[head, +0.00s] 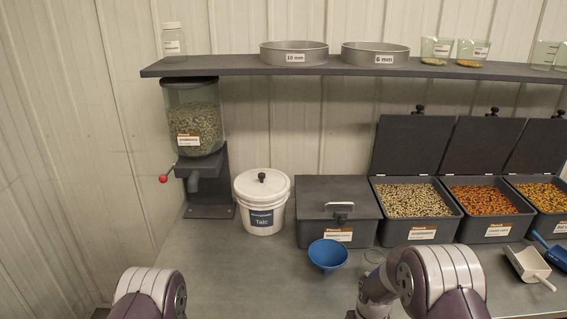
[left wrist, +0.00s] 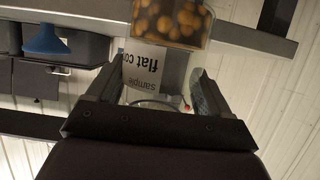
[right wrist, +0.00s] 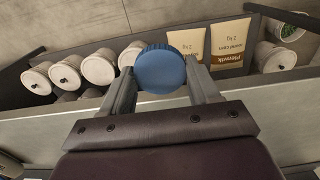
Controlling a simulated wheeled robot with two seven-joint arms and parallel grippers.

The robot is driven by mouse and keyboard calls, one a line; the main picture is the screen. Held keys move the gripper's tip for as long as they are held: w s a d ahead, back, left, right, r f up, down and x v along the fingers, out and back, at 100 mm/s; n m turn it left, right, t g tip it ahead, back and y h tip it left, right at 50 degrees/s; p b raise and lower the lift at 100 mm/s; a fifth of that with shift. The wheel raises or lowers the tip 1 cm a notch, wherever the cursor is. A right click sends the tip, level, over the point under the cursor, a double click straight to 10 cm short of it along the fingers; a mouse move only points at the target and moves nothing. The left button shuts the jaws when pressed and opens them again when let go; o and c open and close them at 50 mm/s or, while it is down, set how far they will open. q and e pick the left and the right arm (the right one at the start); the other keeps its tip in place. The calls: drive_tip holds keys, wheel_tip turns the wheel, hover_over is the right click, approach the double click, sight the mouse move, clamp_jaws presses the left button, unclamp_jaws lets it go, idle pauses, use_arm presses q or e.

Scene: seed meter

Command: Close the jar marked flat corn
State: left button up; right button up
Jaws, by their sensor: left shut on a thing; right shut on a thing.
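The clear jar (left wrist: 168,22) with yellow-brown kernels shows in the left wrist view. Its white label (left wrist: 143,68) reads "flat corn sample", upside down there. My left gripper (left wrist: 152,82) is shut on this jar, a finger on either side of it. In the right wrist view my right gripper (right wrist: 163,76) is shut on a round blue lid (right wrist: 160,70), held between the fingertips. The jar and lid do not appear together in either wrist view. In the head view both grippers are out of sight; only my arms show at the bottom.
A blue funnel (head: 328,256) stands before a closed grey bin (head: 338,205). Open seed bins (head: 412,207), a white scoop (head: 530,266) and a Talc bucket (head: 262,204) are on the bench.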

use_arm(q)
drive_tip(key=s+d+m+g+h, duration=0.1)
drive_tip(key=d+m+g+h, duration=0.2)
drive_tip(key=d+m+h, duration=0.5)
drive_tip(key=d, duration=0.6)
drive_tip(key=shift+s+d+h, duration=0.3)
drive_tip(key=shift+s+h, duration=0.1)
use_arm(e)
drive_tip(key=s+a+r+n, duration=0.1)
drive_tip(key=a+r+n, duration=0.4)
drive_tip(key=a, duration=0.6)
drive_tip(key=s+a+r+n, duration=0.1)
drive_tip(key=a+r+n, duration=0.4)
drive_tip(key=a+r, duration=0.4)
drive_tip(key=a, duration=0.3)
drive_tip(key=shift+f, duration=0.1)
drive_tip(key=shift+f, duration=1.9)
